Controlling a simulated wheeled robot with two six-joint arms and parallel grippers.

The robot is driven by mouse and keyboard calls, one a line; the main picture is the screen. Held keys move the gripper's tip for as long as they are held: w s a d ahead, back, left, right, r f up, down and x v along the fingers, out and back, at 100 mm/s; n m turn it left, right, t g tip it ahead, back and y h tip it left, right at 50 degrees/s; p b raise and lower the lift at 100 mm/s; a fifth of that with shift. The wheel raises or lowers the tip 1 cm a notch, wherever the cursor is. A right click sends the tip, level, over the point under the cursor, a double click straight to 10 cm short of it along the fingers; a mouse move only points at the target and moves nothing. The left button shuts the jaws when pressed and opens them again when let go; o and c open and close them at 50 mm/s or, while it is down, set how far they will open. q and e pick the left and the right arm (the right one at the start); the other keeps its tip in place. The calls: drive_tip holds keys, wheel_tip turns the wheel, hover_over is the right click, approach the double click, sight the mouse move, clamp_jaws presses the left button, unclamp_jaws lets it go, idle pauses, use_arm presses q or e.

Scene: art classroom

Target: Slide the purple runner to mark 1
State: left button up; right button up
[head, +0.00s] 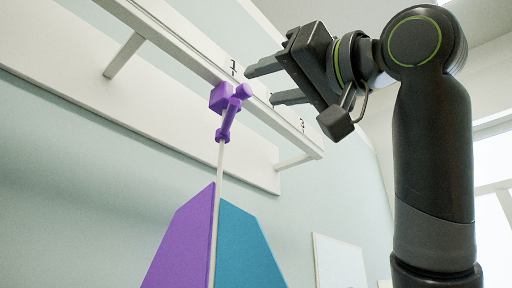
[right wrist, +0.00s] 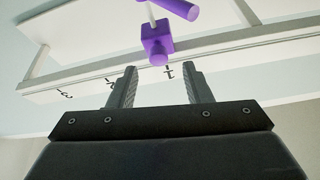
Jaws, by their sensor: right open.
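The purple runner (head: 220,97) sits on the pale rail (head: 185,45) high on the wall, close to mark 1 (head: 233,67); exact alignment is hard to judge. A purple peg (head: 243,91) sticks out of it. In the right wrist view, the runner block (right wrist: 157,46) and peg (right wrist: 180,8) lie beyond the fingers, a little left of mark 1 (right wrist: 168,70). My right gripper (head: 260,86) is open and empty, to the right of the runner and apart from it. Its fingertips (right wrist: 163,72) flank the runner in the wrist picture. My left gripper is not in view.
A white rod hangs below the runner, beside a purple panel (head: 183,240) and a teal panel (head: 243,250). Mark 3 (head: 302,125) is toward the rail's right end. Brackets (head: 124,55) join the rail to a white wall board (head: 60,50).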

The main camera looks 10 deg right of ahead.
drive_tip(key=b+v, duration=0.5)
drive_tip(key=v, duration=0.8)
drive_tip(key=shift+b, duration=0.4)
drive_tip(key=shift+s+a+r, duration=0.1)
drive_tip(key=shift+a, duration=0.05)
